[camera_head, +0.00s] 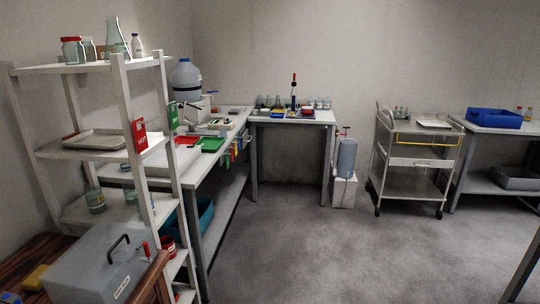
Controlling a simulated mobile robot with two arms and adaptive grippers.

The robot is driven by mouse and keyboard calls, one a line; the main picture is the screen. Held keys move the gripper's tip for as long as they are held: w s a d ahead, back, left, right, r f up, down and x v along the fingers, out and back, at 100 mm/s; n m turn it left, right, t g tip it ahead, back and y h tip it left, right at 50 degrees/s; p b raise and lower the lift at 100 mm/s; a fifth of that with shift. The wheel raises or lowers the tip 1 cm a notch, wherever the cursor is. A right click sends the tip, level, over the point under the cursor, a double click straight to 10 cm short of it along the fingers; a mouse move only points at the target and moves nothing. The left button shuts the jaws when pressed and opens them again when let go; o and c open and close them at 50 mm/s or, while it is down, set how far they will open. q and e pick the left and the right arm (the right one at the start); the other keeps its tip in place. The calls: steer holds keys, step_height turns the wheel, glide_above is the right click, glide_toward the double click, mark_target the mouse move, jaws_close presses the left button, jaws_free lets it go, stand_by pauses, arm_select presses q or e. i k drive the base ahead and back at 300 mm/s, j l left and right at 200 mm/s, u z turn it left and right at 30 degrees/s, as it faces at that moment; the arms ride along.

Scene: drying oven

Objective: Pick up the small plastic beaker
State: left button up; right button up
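I cannot tell which vessel is the small plastic beaker; the vessels in view are small. A greyish jar-like vessel (95,201) stands on the middle shelf of the white rack at the left, with a smaller pale vessel (131,196) to its right. Several small glass-like vessels stand on the back table, and a few more vessels (400,112) stand on the trolley's top. Neither of my grippers is in view.
The white rack (118,100) stands at the near left, with a grey box (95,265) in front. A long bench (205,165) leads to the back table (322,117). A trolley (411,188) and a right table (480,128) stand beyond open grey floor.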

mark_target(222, 130)
steer(key=i+u, duration=0.1)
steer(key=i, duration=1.05)
steer(key=i+l, duration=0.2)
steer(key=i, duration=0.9)
steer(key=i+u, duration=0.25)
steer(key=i, duration=0.15)
steer(key=i+l+u, duration=0.55)
steer(key=i, duration=0.15)
steer(key=j, duration=0.1)
